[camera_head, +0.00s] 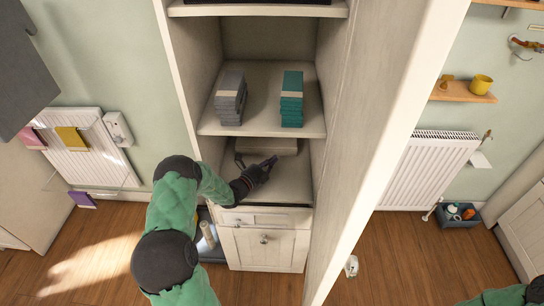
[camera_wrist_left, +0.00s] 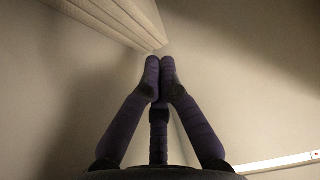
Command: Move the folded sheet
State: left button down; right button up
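A pale beige folded sheet (camera_head: 268,146), or what looks like it, lies at the back of the cabinet's lower open compartment. In the left wrist view its layered edge (camera_wrist_left: 112,20) runs from the upper left to just above my fingertips. My left gripper (camera_head: 270,165) is inside that compartment, in front of the sheet. In the wrist view its fingers (camera_wrist_left: 160,72) come together at the tips with nothing seen between them. Whether the tips touch the sheet is unclear. My right gripper is out of view; only part of my right arm shows at the lower right.
The shelf above (camera_head: 262,128) holds a grey stack (camera_head: 230,98) and a teal stack (camera_head: 291,100). The cabinet's tall side panel (camera_head: 375,130) stands right of my left arm. A drawer (camera_head: 265,218) and door are below. A radiator (camera_head: 428,170) is farther right.

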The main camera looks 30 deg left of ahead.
pick_arm(q)
jog(key=s+p, duration=0.1)
jog(key=s, duration=0.2)
jog(key=s+a, duration=0.1)
jog(key=s, duration=0.2)
jog(key=s+p, duration=0.1)
jog(key=s, duration=0.2)
jog(key=shift+s+a+p, duration=0.2)
jog(key=shift+a+p, duration=0.05)
jog(key=shift+p, duration=0.1)
